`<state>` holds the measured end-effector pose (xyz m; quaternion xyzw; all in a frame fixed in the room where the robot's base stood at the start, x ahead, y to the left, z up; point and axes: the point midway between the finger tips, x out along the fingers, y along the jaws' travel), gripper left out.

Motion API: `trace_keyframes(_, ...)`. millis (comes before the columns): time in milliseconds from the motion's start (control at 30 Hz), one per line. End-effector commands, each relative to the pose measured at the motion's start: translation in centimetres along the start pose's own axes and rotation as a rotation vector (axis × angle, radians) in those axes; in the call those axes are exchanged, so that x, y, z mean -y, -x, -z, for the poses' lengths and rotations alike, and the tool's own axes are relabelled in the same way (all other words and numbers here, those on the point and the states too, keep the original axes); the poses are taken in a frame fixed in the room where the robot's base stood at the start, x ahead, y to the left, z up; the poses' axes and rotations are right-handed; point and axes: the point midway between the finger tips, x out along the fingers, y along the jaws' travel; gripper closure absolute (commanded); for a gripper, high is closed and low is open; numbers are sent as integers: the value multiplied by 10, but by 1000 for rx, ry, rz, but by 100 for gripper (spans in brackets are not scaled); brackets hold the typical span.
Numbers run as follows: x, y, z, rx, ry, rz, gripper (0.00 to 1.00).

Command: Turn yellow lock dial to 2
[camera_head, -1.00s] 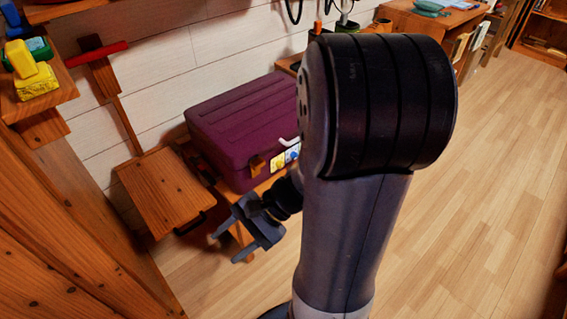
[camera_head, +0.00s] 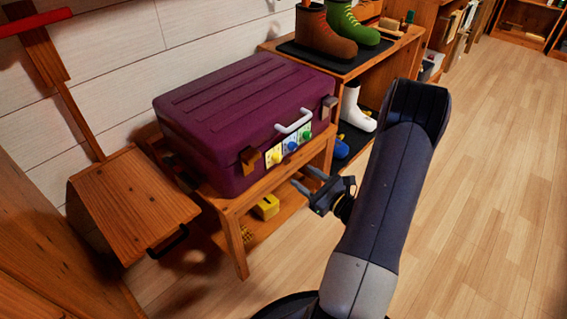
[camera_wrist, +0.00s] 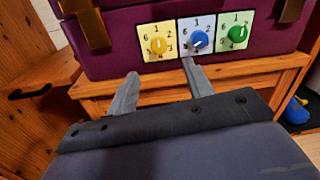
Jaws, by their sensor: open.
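The yellow lock dial (camera_head: 277,159) is on the front of a purple suitcase (camera_head: 225,115), leftmost of three dials. In the wrist view the yellow dial (camera_wrist: 158,45) sits on a yellow numbered plate, with 1 at the top and 2 at the upper right. I cannot tell which number it points to. Beside it are a blue dial (camera_wrist: 199,39) and a green dial (camera_wrist: 237,34). My gripper (camera_head: 302,176) is open and empty, in front of and apart from the dials. In the wrist view its fingertips (camera_wrist: 160,68) appear below the yellow and blue plates.
The suitcase stands on a wooden bench (camera_head: 238,203) with a yellow object (camera_head: 266,207) on its lower shelf. A white handle (camera_head: 293,120) juts out above the dials. Floor at the right is clear.

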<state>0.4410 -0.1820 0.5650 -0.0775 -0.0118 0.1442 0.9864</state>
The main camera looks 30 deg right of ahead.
Motion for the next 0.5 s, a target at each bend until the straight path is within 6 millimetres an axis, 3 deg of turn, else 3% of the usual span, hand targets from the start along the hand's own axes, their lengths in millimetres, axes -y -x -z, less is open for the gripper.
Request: trace_keyframes(500,-2,-82,0,1,3,-7,51)
